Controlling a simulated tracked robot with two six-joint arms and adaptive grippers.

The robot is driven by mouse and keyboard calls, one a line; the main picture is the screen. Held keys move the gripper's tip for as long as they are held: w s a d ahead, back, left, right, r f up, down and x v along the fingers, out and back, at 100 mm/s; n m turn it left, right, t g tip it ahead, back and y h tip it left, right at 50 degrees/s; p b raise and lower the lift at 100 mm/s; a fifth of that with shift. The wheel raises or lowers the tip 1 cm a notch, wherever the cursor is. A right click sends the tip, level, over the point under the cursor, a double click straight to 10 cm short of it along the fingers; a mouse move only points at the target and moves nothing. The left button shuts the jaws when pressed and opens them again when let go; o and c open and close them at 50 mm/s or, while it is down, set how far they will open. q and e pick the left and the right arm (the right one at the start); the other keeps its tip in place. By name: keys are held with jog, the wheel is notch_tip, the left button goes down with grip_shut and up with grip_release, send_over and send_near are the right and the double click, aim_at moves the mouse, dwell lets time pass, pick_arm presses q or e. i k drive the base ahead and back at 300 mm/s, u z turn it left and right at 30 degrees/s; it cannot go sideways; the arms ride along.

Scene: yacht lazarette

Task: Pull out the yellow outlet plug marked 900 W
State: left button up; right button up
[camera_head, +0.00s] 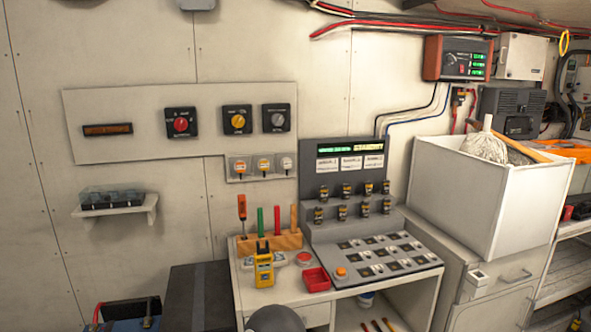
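A grey console (345,172) stands on the bench against the wall. Two rows of small dark plugs with yellowish markings, such as this upper-row plug (323,192), sit on its sloped face. Their markings are too small to read, so I cannot tell which is 900 W. A panel of square sockets or switches (375,258) lies below them. On the wall to the left, a small plate holds two orange-yellow round fittings, one here (264,166), and a whitish one (286,164). Neither gripper shows; a dark rounded shape at the bottom edge may be part of my arm.
A wooden holder (268,243) with upright tools, a yellow meter (264,266) and a red tray (316,280) stand on the bench left of the console. A tall white bin (490,190) with a sack stands to the right. A small shelf (115,211) juts from the left wall.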

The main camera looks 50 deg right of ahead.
aim_at(263, 165)
jog(key=z, duration=0.8)
jog(key=i, duration=0.55)
jog(key=z, duration=0.05)
